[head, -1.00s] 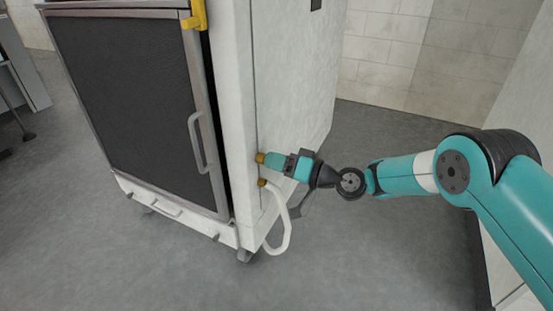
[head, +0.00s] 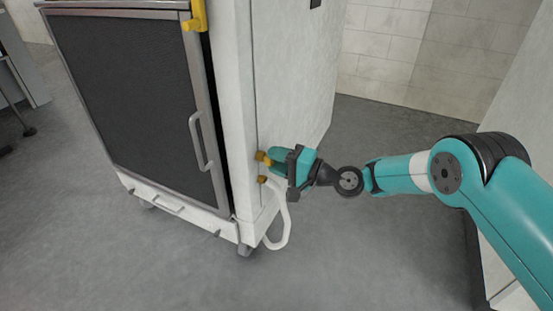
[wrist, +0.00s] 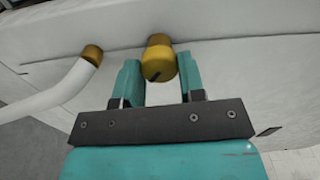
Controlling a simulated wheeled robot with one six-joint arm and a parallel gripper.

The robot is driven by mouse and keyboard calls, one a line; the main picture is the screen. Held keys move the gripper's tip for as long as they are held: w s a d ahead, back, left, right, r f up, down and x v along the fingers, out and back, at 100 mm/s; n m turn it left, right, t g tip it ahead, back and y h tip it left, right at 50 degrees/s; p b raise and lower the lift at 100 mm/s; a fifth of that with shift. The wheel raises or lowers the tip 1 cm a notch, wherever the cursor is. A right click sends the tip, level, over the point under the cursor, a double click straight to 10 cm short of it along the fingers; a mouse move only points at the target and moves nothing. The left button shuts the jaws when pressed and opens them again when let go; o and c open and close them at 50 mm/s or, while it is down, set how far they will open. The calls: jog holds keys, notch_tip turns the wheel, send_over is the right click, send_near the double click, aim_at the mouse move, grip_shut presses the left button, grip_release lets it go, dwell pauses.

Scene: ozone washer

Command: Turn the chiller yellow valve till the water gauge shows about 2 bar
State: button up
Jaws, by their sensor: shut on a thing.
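The chiller appears to be the white cabinet (head: 300,90) with a dark front panel at left. A yellow-brass valve knob (head: 262,157) sticks out of its right side; it also shows in the wrist view (wrist: 158,62), with a dark mark on its end. My gripper (head: 272,160) is level with it, one finger on each side, shut on it. In the wrist view my gripper (wrist: 160,70) has the right finger close against the knob, while a narrow gap seems to show at the left. No water gauge is visible in either view.
Just below the knob is a second brass fitting (head: 262,180) with a white hose (head: 281,228) looping down. It is left of my fingers in the wrist view (wrist: 91,54). A yellow bracket (head: 197,18) sits high on the cabinet's front corner. Grey floor (head: 350,260) is open below my arm.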

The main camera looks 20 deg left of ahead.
jog(key=shift+m, duration=0.3)
jog(key=o, duration=0.8)
jog(key=shift+d, duration=0.1)
jog(key=shift+c, duration=0.2)
jog(key=shift+o, duration=0.9)
